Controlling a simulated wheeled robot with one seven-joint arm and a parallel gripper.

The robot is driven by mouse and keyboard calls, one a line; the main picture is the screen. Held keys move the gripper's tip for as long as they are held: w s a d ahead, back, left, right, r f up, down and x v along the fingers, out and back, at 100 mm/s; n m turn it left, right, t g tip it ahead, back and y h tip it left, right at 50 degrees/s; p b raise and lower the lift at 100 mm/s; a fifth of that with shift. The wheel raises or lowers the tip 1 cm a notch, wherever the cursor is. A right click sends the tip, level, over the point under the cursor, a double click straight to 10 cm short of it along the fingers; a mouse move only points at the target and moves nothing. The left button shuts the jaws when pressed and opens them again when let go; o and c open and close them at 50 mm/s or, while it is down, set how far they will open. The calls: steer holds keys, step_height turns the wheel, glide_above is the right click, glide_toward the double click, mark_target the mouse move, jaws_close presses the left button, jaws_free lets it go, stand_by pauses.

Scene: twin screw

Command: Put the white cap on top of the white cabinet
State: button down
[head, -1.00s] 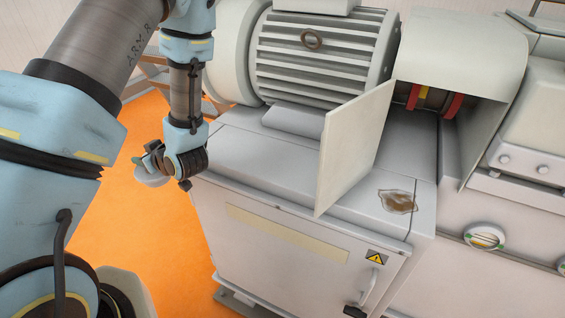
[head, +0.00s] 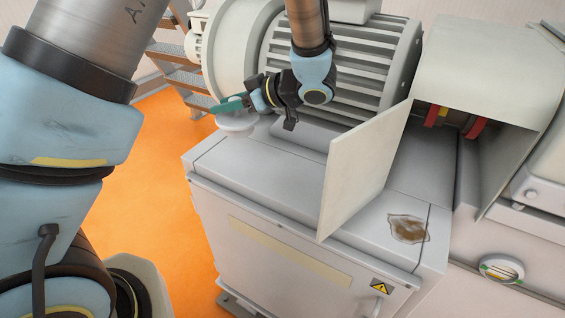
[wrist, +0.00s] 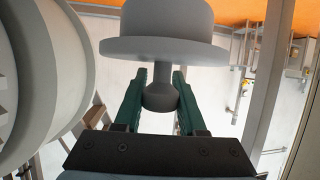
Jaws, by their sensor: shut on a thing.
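The white cap (head: 238,124) is a round, wide-brimmed piece with a knob. In the wrist view the cap (wrist: 165,45) fills the top middle, and its knob sits between the green fingers. My gripper (head: 232,105) is shut on the knob; it also shows in the wrist view (wrist: 158,95). The white cabinet (head: 270,195) stands below and to the right, with a flat grey-white top. In the head view the cap appears at the back left of that top, beside the motor. The gap between cap and top cannot be judged.
A big finned motor (head: 345,70) stands on the back of the cabinet. An upright pale panel (head: 362,165) rises from the top, right of centre. A brown stain (head: 408,229) marks the front right. The front left top is clear. Steps (head: 185,78) stand behind.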

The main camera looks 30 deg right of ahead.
step_height(320, 180, down, 10)
steer(key=shift+r+p, duration=0.25)
steer(key=shift+p, duration=0.9)
steer(key=shift+f, duration=0.1)
steer(key=shift+c, duration=2.4)
jaws_free()
steer(key=shift+s+d, duration=0.1)
steer(key=shift+d, duration=0.05)
steer(key=b+v, duration=0.2)
steer(key=v, duration=0.4)
steer(key=shift+s+d+r+b, duration=0.3)
steer(key=shift+s+r, duration=0.1)
steer(key=shift+s, duration=0.05)
